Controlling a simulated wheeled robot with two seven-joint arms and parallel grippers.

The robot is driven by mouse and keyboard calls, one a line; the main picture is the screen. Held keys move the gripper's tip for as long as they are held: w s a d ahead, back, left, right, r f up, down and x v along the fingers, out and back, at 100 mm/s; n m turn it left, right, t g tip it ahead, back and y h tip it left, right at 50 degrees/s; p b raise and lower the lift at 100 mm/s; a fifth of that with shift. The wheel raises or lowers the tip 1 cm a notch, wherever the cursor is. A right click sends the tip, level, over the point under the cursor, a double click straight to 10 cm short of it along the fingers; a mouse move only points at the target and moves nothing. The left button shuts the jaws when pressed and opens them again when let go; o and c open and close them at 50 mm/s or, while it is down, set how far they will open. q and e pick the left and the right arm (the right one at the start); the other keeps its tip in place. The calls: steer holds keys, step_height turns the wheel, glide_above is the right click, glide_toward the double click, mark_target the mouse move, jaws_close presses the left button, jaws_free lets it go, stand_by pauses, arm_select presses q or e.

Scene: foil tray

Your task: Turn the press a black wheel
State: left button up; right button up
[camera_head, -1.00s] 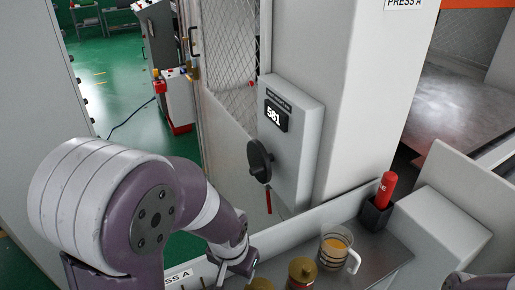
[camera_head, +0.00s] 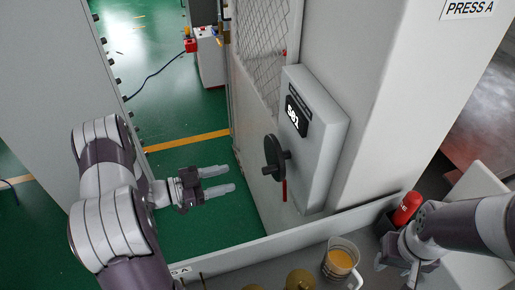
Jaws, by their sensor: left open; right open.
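The black wheel (camera_head: 271,151) of press A is mounted on the side of a grey control box (camera_head: 322,142), with a small dark handle sticking out. A white number glows on the box's dark display (camera_head: 297,116). My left gripper (camera_head: 230,179) is open and empty, its two fingers pointing right towards the wheel. In the picture it is left of and slightly below the wheel, with a gap between. My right gripper (camera_head: 412,276) is at the lower right, beside the tray and away from the wheel; its fingertips are partly cut off by the frame's bottom edge.
A glass mug of orange liquid (camera_head: 340,260) and brassy round-topped items (camera_head: 300,279) stand on the grey tray at the bottom. A red-capped item (camera_head: 407,208) stands in a dark holder near my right arm. The PRESS A column (camera_head: 405,90) rises right of the box.

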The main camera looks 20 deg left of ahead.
mark_target(265, 172)
arm_select(q)
steer(key=shift+h, duration=0.6)
steer(key=p+x, duration=0.2)
steer(key=x, duration=0.1)
steer(key=p+x, duration=0.1)
steer(key=x, duration=0.3)
steer(key=s+p+x, duration=0.1)
steer(key=p+x, duration=0.1)
steer(key=x, duration=0.2)
steer(key=shift+d+r+p, duration=0.3)
steer(key=shift+d, duration=0.15)
steer(key=shift+w+d, duration=0.2)
steer(key=shift+s+d+r, duration=0.1)
steer(key=shift+s, duration=0.25)
steer(key=shift+w, duration=0.2)
jaws_close()
arm_select(e)
step_height(265, 172, up, 6)
